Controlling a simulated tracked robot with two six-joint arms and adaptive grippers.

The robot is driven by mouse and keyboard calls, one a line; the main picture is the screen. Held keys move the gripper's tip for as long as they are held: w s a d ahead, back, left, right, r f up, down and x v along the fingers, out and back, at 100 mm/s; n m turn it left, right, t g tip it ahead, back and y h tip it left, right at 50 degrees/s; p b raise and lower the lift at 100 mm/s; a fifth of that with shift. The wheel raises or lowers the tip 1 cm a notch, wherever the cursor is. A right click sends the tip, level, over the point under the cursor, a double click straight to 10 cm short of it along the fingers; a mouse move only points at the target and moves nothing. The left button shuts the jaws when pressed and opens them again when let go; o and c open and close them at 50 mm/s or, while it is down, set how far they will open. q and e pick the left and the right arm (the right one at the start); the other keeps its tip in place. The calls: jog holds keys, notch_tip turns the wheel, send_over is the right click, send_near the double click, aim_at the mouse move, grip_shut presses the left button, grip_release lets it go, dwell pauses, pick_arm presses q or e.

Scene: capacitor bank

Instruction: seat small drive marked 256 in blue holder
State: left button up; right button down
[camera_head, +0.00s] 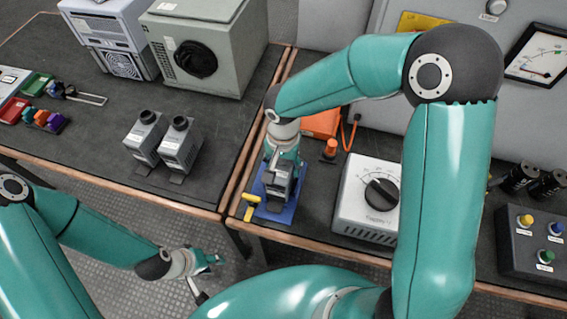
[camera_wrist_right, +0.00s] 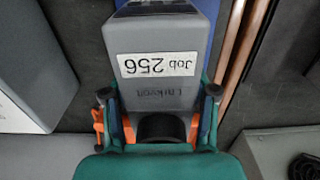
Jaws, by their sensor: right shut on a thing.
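The grey small drive (camera_wrist_right: 157,90) has a white label reading "Job 256", upside down in the right wrist view. My right gripper (camera_wrist_right: 160,120) is shut on it, with a finger on each side of its dark round knob. In the head view the drive (camera_head: 276,188) is upright at the blue holder (camera_head: 271,214), partly hidden by my right gripper (camera_head: 283,165). I cannot tell whether it is fully down in the holder. A yellow lever (camera_head: 250,206) sits at the holder's left side. My left gripper (camera_head: 208,262) is low over the floor, away from the benches; its jaw opening is unclear.
Two similar grey drives (camera_head: 145,138) (camera_head: 181,147) stand on the left bench. A white box with a dial (camera_head: 367,203) is right of the holder. An orange part (camera_head: 321,123) and an orange plug (camera_head: 329,150) are behind it. A gap separates the benches.

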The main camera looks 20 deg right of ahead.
jog(key=shift+f, duration=0.15)
jog(key=shift+c, duration=1.2)
grip_release()
notch_tip(320, 180, up, 12)
